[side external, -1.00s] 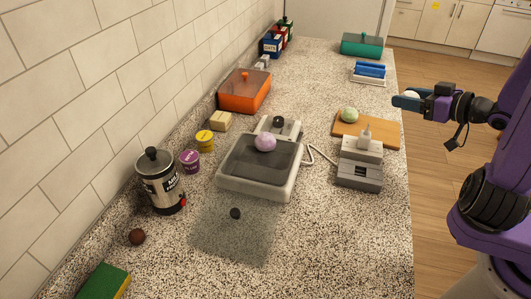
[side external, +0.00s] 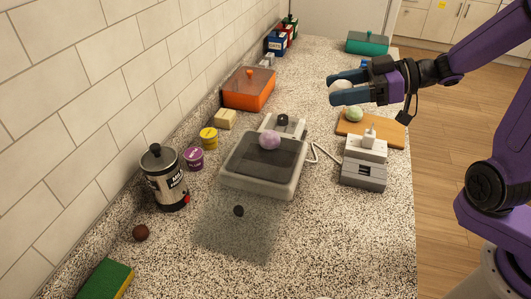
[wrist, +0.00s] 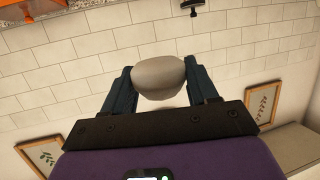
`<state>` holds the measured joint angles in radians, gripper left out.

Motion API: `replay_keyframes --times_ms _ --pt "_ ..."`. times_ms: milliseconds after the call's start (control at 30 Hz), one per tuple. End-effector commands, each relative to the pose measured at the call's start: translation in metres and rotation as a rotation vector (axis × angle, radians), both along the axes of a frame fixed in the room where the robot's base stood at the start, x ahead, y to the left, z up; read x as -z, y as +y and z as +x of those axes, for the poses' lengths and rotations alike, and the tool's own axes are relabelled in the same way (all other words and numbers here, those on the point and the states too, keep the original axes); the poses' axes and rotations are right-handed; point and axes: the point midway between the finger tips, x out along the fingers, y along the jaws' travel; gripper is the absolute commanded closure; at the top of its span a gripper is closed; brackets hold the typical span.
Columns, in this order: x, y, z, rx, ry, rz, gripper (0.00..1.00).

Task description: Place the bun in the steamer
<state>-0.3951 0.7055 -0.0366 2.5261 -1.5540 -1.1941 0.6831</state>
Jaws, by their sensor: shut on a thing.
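My gripper (side external: 338,90) is in the air above the counter's right side, shut on a pale, round bun (side external: 341,85). In the wrist view the bun (wrist: 158,76) sits between the two blue fingers. The steamer seems to be the grey appliance with a dark top (side external: 283,190) at mid counter, below and left of my gripper. A pinkish-purple bun (side external: 269,140) rests on it. A clear glass lid with a dark knob (side external: 238,211) lies flat on the counter in front of it. A green bun (side external: 353,114) sits on the wooden board (side external: 390,128) below my gripper.
A metal canister (side external: 163,178), two small tubs (side external: 209,138) and an orange box (side external: 248,90) line the wall. Bare counter lies at the front right.

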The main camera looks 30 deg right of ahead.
Motion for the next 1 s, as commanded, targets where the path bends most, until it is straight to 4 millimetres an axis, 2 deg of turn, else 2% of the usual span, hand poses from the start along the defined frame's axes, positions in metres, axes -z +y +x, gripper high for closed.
replay_keyframes --times_ms 100,300,567,733,1000 --pt "-0.007 0.024 -0.012 -0.099 -0.003 -0.005 0.72" --pt "-0.017 0.055 -0.035 -0.239 -0.003 -0.010 0.72" --pt "-0.023 0.073 -0.054 -0.331 0.001 -0.013 0.72" --pt "-0.019 0.081 -0.048 -0.344 0.004 -0.014 0.72" --pt "0.000 0.102 -0.014 -0.343 0.006 -0.014 0.72"
